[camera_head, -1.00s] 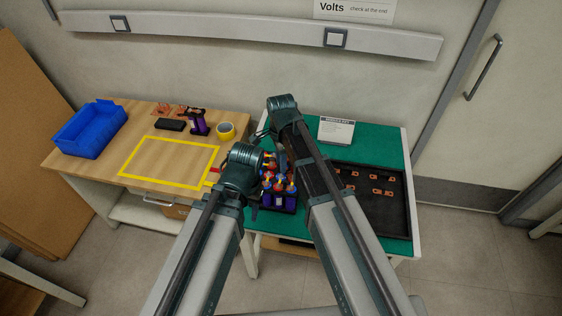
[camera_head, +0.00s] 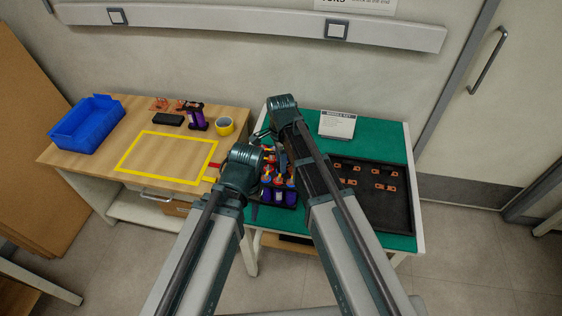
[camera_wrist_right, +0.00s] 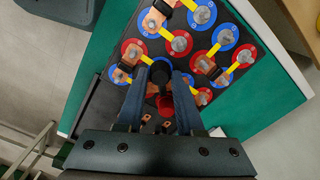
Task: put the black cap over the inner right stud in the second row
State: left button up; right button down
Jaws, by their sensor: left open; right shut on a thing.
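My right gripper (camera_wrist_right: 160,82) is shut on the black cap (camera_wrist_right: 161,71), a dark round piece between its fingertips in the right wrist view. It hangs over the stud board (camera_wrist_right: 236,18), whose grey-topped studs (camera_wrist_right: 201,15) stand in blue and red rings. The fingers cover part of the board, so the inner right stud of the second row cannot be made out for certain. A red ring (camera_wrist_right: 165,105) shows between the fingers. In the head view my left gripper (camera_head: 261,134) is open beside the board, its fingers small and partly hidden.
Copper busbars and yellow strips lie among the studs. A black tray (camera_head: 398,213) with copper pieces lies right of the board on the green mat (camera_head: 385,135). A sign (camera_head: 338,124) stands behind.

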jog(key=shift+f, duration=0.2)
jog(key=shift+c, duration=2.3)
grip_release()
notch_tip(320, 180, up, 6)
jog(key=p, duration=0.5)
jog(key=shift+r+p, duration=0.1)
jog(key=shift+p, duration=0.25)
